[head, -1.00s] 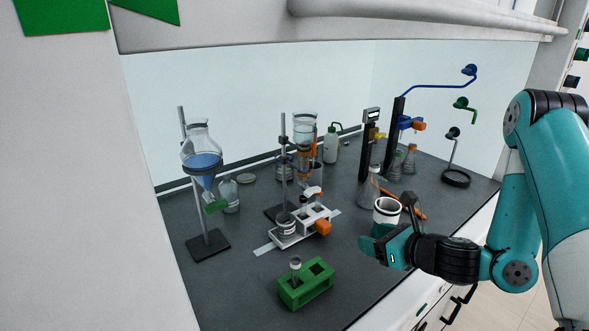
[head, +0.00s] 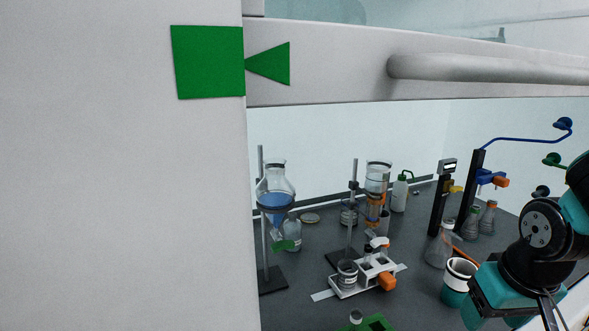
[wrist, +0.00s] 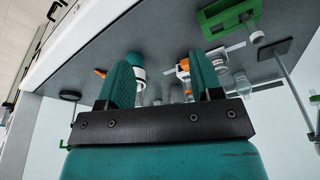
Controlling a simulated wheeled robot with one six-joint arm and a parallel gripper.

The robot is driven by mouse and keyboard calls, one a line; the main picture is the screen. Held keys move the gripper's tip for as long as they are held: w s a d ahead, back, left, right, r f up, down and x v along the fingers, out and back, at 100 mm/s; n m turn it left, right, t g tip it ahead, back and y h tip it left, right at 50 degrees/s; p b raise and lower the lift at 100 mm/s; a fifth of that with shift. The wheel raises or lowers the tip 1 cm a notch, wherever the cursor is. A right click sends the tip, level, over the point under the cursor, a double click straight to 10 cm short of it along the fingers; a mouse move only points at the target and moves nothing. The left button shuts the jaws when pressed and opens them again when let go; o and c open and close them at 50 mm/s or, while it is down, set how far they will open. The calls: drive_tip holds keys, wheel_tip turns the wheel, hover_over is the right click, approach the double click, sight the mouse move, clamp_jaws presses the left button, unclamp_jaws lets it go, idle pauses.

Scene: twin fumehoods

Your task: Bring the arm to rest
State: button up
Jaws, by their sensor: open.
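My gripper (wrist: 161,80) is open in the wrist view, with two teal fingers apart and nothing held between them. The wrist view looks along the fingers to the fumehood bench, which appears upside down. In the head view my teal gripper body (head: 500,292) is at the lower right; its fingertips are not clear there. It shows in front of and to the right of a white cup with a teal lower part (head: 455,290). The cup stands upright on the bench, and it also shows in the wrist view (wrist: 135,60) beyond the left finger.
A stand with a blue-filled flask (head: 276,195), a white rack (head: 365,277) and a green rack (head: 378,324) are on the bench. Several flasks stand near an upright at the right. The white hood wall (head: 120,180) fills the left; a sash handle (head: 480,68) crosses above.

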drive_tip(key=s+a+r+n+g+y, duration=0.2)
drive_tip(key=s+a+r+n+y, duration=0.2)
drive_tip(key=s+a+r+n, duration=0.3)
drive_tip(key=s+a+r, duration=0.1)
drive_tip(key=s+a, duration=0.3)
drive_tip(key=a, duration=0.3)
drive_tip(key=shift+r+g, duration=0.15)
drive_tip(key=shift+g, duration=0.15)
